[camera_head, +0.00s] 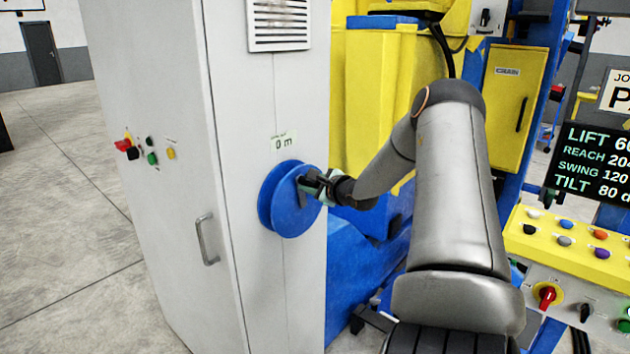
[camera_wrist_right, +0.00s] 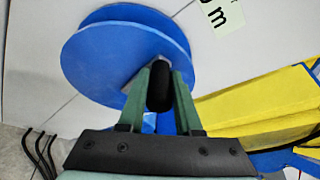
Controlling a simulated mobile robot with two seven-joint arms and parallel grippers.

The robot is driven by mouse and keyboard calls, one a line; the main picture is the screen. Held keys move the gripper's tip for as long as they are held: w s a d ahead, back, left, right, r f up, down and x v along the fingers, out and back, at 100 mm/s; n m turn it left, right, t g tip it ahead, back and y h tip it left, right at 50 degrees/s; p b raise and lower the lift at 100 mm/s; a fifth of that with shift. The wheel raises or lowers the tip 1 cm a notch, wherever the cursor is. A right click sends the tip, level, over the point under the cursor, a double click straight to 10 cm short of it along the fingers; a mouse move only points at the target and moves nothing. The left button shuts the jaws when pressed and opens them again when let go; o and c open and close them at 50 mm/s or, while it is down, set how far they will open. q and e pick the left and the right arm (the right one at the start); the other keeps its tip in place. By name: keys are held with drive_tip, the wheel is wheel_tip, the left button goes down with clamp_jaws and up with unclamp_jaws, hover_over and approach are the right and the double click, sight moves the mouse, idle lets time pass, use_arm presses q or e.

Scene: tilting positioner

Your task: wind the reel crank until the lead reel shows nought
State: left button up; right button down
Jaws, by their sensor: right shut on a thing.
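The blue lead reel (camera_head: 284,205) is mounted on the side of a light grey cabinet. A label (camera_head: 284,141) above it reads 0 m; part of the label also shows in the right wrist view (camera_wrist_right: 220,14). My right gripper (camera_head: 308,186) reaches the reel's face from the right. In the right wrist view its green fingers (camera_wrist_right: 160,88) are closed around the black crank handle (camera_wrist_right: 160,85), in front of the blue reel (camera_wrist_right: 110,55). My left gripper is in neither view.
The grey cabinet (camera_head: 150,150) carries a red switch, small buttons and a door handle (camera_head: 205,240). Yellow and blue machinery (camera_head: 380,90) stands behind my right arm. A yellow control panel (camera_head: 570,245) and a black readout board (camera_head: 590,160) are at the right.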

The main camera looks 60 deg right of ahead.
drive_tip(key=shift+s+f, duration=0.2)
drive_tip(key=shift+f, duration=0.3)
drive_tip(key=c, duration=0.9)
unclamp_jaws()
drive_tip(key=shift+c, duration=0.2)
drive_tip(key=o, duration=0.3)
drive_tip(key=shift+r, duration=0.2)
drive_tip(key=shift+o, duration=0.3)
drive_tip(key=shift+r, duration=0.1)
drive_tip(key=shift+r, duration=0.1)
drive_tip(key=v, duration=1.2)
drive_tip(key=shift+s, duration=0.15)
drive_tip(key=shift+a, duration=0.15)
